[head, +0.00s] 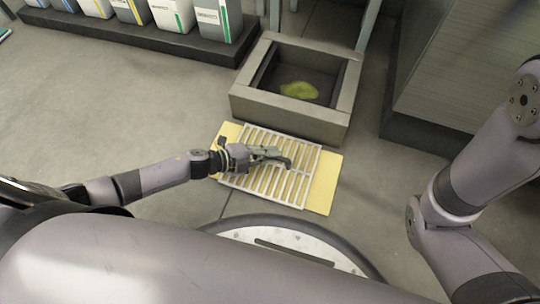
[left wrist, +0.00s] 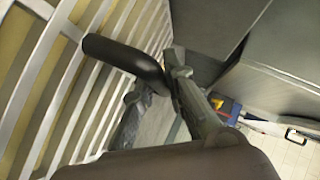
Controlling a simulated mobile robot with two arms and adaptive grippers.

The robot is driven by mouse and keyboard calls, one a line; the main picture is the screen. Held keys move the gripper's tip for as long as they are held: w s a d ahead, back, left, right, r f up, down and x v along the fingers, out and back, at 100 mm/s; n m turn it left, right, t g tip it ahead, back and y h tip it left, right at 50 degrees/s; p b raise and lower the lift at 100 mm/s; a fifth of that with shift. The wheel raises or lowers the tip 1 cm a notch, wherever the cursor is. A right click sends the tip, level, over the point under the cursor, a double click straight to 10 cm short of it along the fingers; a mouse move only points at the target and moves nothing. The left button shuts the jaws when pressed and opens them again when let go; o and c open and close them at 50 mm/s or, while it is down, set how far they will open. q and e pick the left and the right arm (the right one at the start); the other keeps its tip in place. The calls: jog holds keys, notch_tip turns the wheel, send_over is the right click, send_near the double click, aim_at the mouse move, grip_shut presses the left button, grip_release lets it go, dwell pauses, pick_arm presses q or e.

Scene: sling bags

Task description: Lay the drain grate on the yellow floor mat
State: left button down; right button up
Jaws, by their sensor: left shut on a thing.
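The drain grate (head: 296,182), a pale slatted rectangle, lies over the yellow floor mat (head: 325,185). The mat shows on the grate's right and at its upper left corner. The grate looks almost flat; I cannot tell whether it touches the mat or is held just above it. My left gripper (head: 282,158) is over the grate's middle, shut on it at a dark curved part. In the left wrist view the grate's slats (left wrist: 52,85) fill the left side, with the dark curved part (left wrist: 125,58) beside the fingers. My right arm shows at the right, its gripper out of view.
A grey open-topped basin (head: 290,108) with a yellow-green cloth (head: 299,90) in it stands just behind the mat. A grey cabinet (head: 465,65) is at the right. The floor at the left is clear.

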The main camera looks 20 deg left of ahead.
pick_arm(q)
jog(key=c, duration=1.6)
grip_release()
jog(key=shift+f, duration=0.1)
jog(key=shift+c, duration=0.2)
jog(key=shift+r, duration=0.2)
jog(key=p+v, duration=0.5)
jog(key=v, duration=0.6)
jog(key=shift+s+a+r+p, duration=0.1)
jog(key=shift+a+p, duration=0.05)
jog(key=shift+p, duration=0.2)
jog(key=shift+s+a, duration=0.2)
